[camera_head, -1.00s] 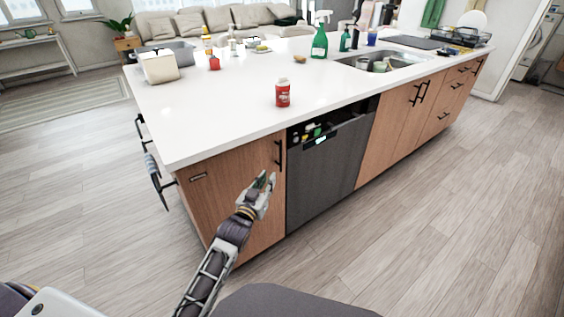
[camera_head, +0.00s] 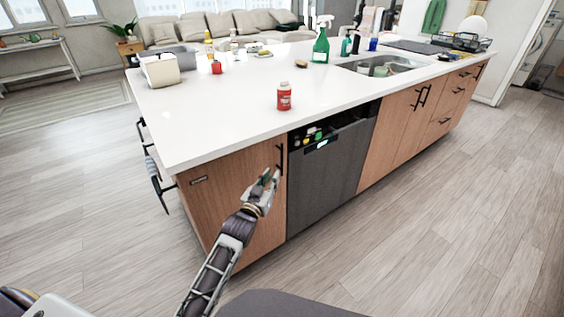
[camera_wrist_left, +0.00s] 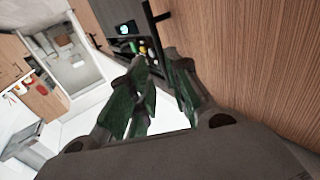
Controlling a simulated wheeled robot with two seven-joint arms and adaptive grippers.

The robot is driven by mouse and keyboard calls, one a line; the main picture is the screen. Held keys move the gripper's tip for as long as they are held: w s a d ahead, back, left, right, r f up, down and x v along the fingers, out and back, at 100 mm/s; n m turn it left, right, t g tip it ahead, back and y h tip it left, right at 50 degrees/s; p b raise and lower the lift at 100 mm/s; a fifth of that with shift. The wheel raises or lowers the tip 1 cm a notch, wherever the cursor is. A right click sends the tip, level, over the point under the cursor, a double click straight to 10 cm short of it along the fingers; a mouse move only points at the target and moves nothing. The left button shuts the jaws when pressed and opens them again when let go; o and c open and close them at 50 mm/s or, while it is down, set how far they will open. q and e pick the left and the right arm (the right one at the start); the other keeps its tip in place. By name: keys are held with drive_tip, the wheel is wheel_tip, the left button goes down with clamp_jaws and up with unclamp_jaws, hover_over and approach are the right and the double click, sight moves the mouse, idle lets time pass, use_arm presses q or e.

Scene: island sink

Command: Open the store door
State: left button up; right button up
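The store door I see is a wooden cabinet door (camera_head: 235,200) at the near left end of the island, and it stands shut. Its black vertical handle (camera_head: 279,156) is near the upper right edge. My left gripper (camera_head: 270,174) is just in front of the door, by the lower end of the handle. In the left wrist view, the two green-padded fingers (camera_wrist_left: 155,62) are apart with nothing between them. The handle (camera_wrist_left: 151,16) shows just beyond the fingertips there, and the wood (camera_wrist_left: 245,60) fills the right side. My right gripper is out of view.
A dark dishwasher (camera_head: 325,180) adjoins the door on the right, with small items in the gap at its top. The white countertop (camera_head: 210,120) overhangs above, with a red bottle (camera_head: 284,97) near its edge. Black racks (camera_head: 155,170) stick out at the left end. Floor in front is clear.

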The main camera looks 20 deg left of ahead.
sight(282, 162)
use_arm(q)
drive_tip(key=shift+w+d+b, duration=0.15)
drive_tip(key=shift+w+b, duration=0.25)
drive_tip(key=shift+w, duration=1.4)
drive_tip(key=shift+w+d+b, duration=0.15)
drive_tip(key=shift+w+b, duration=0.2)
drive_tip(key=shift+w, duration=1.45)
drive_tip(key=shift+w+d+b, duration=0.15)
drive_tip(key=shift+w+b, duration=0.25)
drive_tip(key=shift+w, duration=1.55)
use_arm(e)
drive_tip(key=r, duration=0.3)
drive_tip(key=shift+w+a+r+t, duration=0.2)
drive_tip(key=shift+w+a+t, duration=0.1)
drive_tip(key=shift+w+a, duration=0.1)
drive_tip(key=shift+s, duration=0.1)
use_arm(q)
clamp_jaws()
